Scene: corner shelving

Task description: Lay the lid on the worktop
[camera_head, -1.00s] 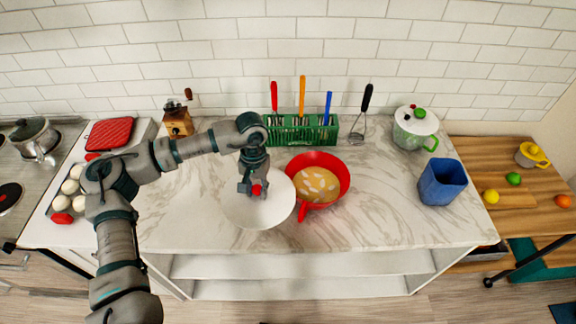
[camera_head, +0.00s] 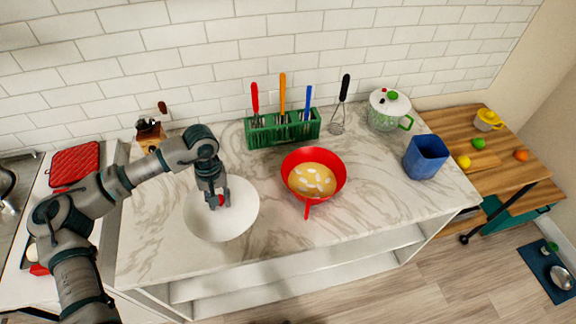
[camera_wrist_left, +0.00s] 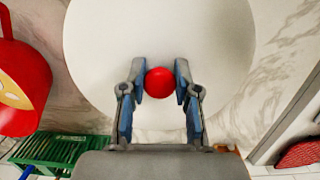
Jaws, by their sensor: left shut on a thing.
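The lid (camera_head: 240,222) is a wide white disc with a red knob (camera_wrist_left: 160,82). My left gripper (camera_head: 220,202) is over the lid's middle and shut on the knob. In the left wrist view its blue-padded fingers (camera_wrist_left: 161,92) stand on either side of the knob, and the lid lies behind them. The lid is over the left part of the marble worktop (camera_head: 300,235). I cannot tell whether it touches the surface or hangs a little above it. My right gripper is out of view.
A red pan (camera_head: 338,180) with pale food stands uncovered right of the lid. A green utensil rack (camera_head: 283,130) is behind it. A blue container (camera_head: 426,157) and a green-and-white pot (camera_head: 388,108) stand farther right.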

